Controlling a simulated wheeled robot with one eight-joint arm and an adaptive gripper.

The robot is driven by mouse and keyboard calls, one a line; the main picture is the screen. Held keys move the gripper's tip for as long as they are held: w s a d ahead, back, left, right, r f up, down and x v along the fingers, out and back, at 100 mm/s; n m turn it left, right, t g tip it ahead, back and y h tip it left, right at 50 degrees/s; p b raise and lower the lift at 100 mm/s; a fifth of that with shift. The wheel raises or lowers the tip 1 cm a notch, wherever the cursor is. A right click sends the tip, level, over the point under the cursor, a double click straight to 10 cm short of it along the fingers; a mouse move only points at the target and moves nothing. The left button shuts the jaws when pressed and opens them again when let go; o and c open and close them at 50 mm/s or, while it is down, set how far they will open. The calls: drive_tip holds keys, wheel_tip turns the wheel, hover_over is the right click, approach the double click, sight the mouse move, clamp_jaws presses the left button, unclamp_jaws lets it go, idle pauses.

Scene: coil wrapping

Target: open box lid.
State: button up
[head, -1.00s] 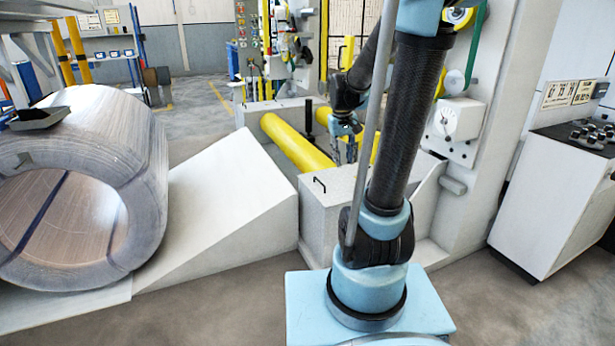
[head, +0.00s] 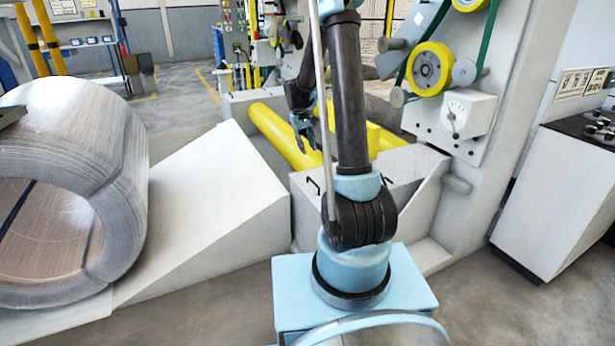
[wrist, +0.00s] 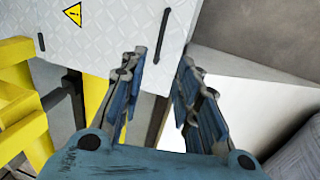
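The box (head: 306,220) stands behind my arm's base in the head view; my arm hides part of its top. Its lid (wrist: 105,28) is pale tread plate with a yellow warning triangle (wrist: 73,13), and it looks shut. A black bar handle (wrist: 163,36) sits near the lid's edge, and a second black handle (wrist: 41,42) is farther left in the wrist view. My gripper (wrist: 158,68) is open and empty, its blue fingers pointing toward the first handle with a visible gap before it. In the head view my gripper (head: 306,137) appears over the yellow rollers behind the box.
A large wire coil (head: 75,170) lies at the left beside a white ramp (head: 205,195). Yellow rollers (head: 275,130) lie behind the box. A machine column with a yellow wheel (head: 430,67) rises at the right, near a control console (head: 560,195). Open floor lies in front.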

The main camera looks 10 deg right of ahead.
drive_tip(key=w, duration=0.1)
approach(313, 181)
drive_tip(key=f, duration=0.5)
drive_tip(key=d+f, duration=0.1)
drive_tip(key=f, duration=0.1)
drive_tip(key=shift+w+d+f, duration=0.1)
drive_tip(key=shift+w+f, duration=0.2)
drive_tip(key=shift+f, duration=0.05)
idle(0.3)
